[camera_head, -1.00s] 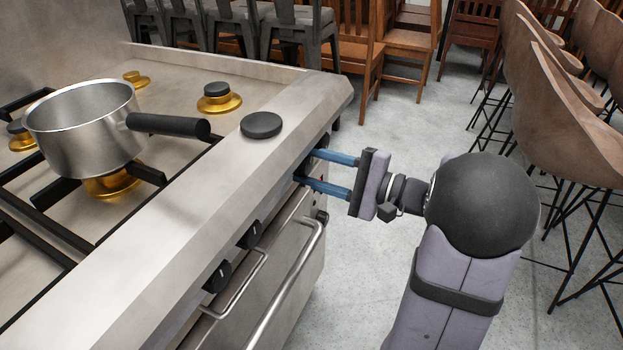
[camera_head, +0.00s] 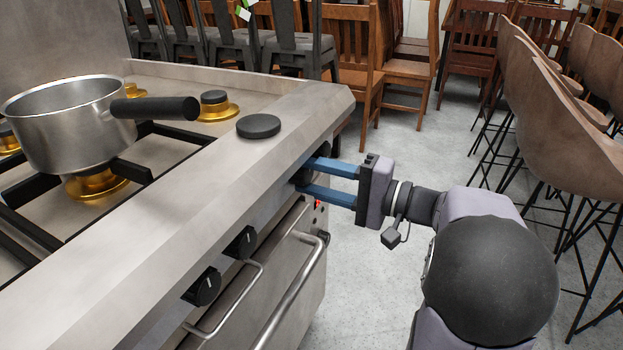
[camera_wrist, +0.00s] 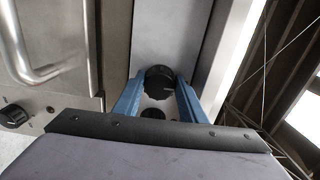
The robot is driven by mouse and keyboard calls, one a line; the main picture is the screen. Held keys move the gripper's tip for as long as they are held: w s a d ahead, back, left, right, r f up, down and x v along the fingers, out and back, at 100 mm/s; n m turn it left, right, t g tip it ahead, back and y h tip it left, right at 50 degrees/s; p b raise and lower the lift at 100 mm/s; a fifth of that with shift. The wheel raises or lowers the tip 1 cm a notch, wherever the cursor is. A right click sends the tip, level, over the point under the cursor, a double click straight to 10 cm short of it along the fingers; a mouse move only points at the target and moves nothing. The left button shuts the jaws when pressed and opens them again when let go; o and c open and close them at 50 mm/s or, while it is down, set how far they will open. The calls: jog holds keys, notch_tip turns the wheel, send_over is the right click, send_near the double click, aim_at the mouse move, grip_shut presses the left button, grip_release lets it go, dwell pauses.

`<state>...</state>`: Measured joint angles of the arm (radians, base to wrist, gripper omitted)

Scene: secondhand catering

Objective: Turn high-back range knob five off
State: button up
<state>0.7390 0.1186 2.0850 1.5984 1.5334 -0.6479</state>
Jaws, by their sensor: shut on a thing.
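The range (camera_head: 185,185) has a steel front panel with black knobs. My gripper (camera_head: 305,178) is at the far part of that panel, its blue fingers reaching to the front. In the wrist view a black knob (camera_wrist: 160,82) with a pale mark sits between the tips of my gripper (camera_wrist: 158,85), which is shut on it. The mark points roughly to the right in that view. In the head view this knob is mostly hidden by the fingers. Two other black knobs, a nearer one (camera_head: 203,287) and a farther one (camera_head: 241,243), show on the panel.
A steel pot (camera_head: 65,125) stands on a burner, its black handle toward the front. A black disc (camera_head: 258,126) lies on the front ledge. An oven handle (camera_head: 290,275) runs below the knobs. Wooden chairs (camera_head: 405,80) and brown stools (camera_head: 550,130) stand beyond; floor between is clear.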

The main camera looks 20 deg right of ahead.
jog(key=o, duration=1.1)
jog(key=shift+c, duration=0.2)
jog(key=p+v, duration=0.1)
jog(key=v, duration=0.6)
jog(key=shift+s+d, duration=0.15)
